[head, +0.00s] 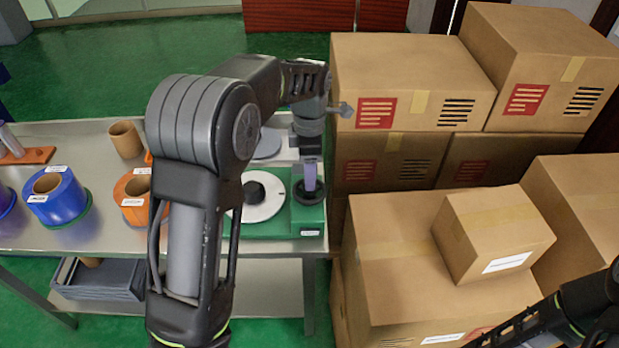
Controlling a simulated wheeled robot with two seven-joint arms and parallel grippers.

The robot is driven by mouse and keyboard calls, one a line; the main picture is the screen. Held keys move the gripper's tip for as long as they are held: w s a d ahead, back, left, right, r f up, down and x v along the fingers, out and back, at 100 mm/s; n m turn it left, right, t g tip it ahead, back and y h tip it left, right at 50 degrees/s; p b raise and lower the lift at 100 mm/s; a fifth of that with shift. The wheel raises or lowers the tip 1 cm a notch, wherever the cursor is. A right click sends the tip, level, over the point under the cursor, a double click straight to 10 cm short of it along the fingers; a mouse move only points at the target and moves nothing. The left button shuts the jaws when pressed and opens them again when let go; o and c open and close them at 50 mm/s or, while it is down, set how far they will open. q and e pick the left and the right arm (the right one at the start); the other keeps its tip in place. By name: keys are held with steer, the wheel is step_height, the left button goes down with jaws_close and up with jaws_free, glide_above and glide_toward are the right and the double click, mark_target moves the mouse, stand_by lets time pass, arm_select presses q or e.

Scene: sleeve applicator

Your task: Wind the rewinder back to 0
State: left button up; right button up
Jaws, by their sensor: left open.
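The rewinder has a green base (285,232), a pale round disc (266,208) with a black hub, and a small black wheel (308,196) on its right. No number can be read on it. My left gripper (309,160) points down right above the black wheel and is open. A lavender upright piece (310,177) stands between the gripper and the wheel. I cannot tell whether the fingers touch it. My left arm hides the left part of the disc. Of my right arm only dark links show at the bottom right; its gripper is out of view.
The grey bench (110,238) holds a blue roll (66,205), an orange roll (128,188) and a brown cardboard core (125,140) to the left. Stacked cardboard boxes (405,80) stand close to the bench's right end. A grey crate (105,280) sits on the lower shelf.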

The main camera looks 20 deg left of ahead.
arm_select(q)
step_height(320, 180, up, 4)
steer(key=shift+r, duration=0.2)
steer(key=shift+f, duration=0.1)
stand_by(0.4)
